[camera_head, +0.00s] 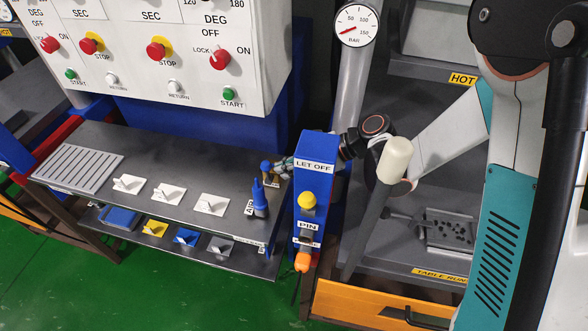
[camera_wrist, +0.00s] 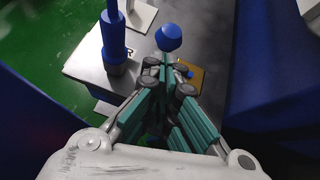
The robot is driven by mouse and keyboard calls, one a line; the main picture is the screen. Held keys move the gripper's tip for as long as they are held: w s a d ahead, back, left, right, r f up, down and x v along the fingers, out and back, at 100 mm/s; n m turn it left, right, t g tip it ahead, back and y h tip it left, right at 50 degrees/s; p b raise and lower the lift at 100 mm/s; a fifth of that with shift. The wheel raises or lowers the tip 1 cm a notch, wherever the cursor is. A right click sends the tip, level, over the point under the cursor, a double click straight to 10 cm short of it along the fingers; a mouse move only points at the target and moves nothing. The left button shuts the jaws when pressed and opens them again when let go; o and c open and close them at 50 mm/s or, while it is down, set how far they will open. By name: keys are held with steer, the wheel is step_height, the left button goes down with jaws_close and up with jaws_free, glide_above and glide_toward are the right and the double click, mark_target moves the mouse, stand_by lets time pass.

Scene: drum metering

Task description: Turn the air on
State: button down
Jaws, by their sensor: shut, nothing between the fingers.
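A blue round knob (camera_head: 266,167) stands near the right end of the grey shelf; it also shows in the wrist view (camera_wrist: 168,38), just beyond my fingertips. A taller blue upright fitting (camera_head: 260,198) stands nearer the shelf's front corner, beside a small white label (camera_head: 249,207) too small to read surely. In the wrist view this fitting (camera_wrist: 113,42) is left of my fingers. My gripper (camera_head: 283,166) is shut and empty, close to the right of the knob; in the wrist view (camera_wrist: 167,68) I cannot tell whether its tips touch the knob. A yellow plate (camera_wrist: 190,76) lies partly hidden by the fingers.
A blue LET OFF post (camera_head: 314,182) with a yellow button stands close to my arm. A gauge (camera_head: 356,25) reads low. The white control panel (camera_head: 180,50) overhangs the shelf's back. Small white plates lie on the shelf.

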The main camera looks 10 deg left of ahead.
steer(key=shift+a+r, duration=0.1)
steer(key=shift+r, duration=0.05)
steer(key=shift+a+r+h, duration=0.1)
steer(key=shift+a+h, duration=0.05)
steer(key=shift+h, duration=0.25)
